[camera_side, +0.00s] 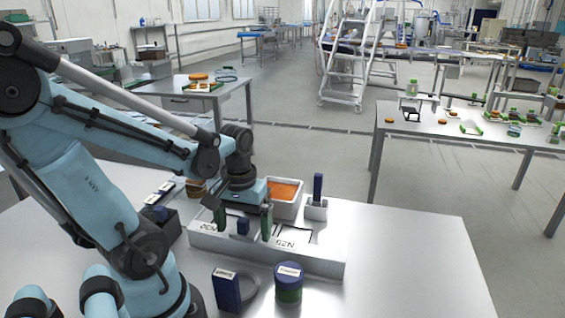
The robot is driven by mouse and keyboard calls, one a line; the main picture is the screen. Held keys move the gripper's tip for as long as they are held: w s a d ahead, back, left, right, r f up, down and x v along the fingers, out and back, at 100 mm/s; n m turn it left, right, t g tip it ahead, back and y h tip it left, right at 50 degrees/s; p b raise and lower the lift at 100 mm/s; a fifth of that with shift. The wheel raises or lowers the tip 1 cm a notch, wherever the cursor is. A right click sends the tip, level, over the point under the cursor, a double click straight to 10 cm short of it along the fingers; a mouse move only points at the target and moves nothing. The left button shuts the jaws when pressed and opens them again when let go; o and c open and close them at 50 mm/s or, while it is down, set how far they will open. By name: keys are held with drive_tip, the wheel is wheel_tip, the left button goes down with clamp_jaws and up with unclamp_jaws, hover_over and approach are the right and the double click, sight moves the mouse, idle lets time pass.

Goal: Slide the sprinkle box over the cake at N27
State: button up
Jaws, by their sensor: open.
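My gripper (243,233) is open above the long white station (318,262) on the metal table, its two green fingers apart and pointing down. The station's top has black-outlined areas and lettering, partly hidden by my gripper; I cannot read N27. I cannot tell for sure which thing is the sprinkle box or which is the cake. A dark blue upright box (227,291) with a white label stands in front of the station.
A blue-lidded round jar (289,283) and a grey ring (252,288) are at the front. A white bin (297,209) with orange contents and a white holder (316,211) with a blue upright piece stand behind. The table's right side is clear.

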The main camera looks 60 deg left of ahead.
idle(0.4)
drive_tip(key=shift+r, duration=3.5)
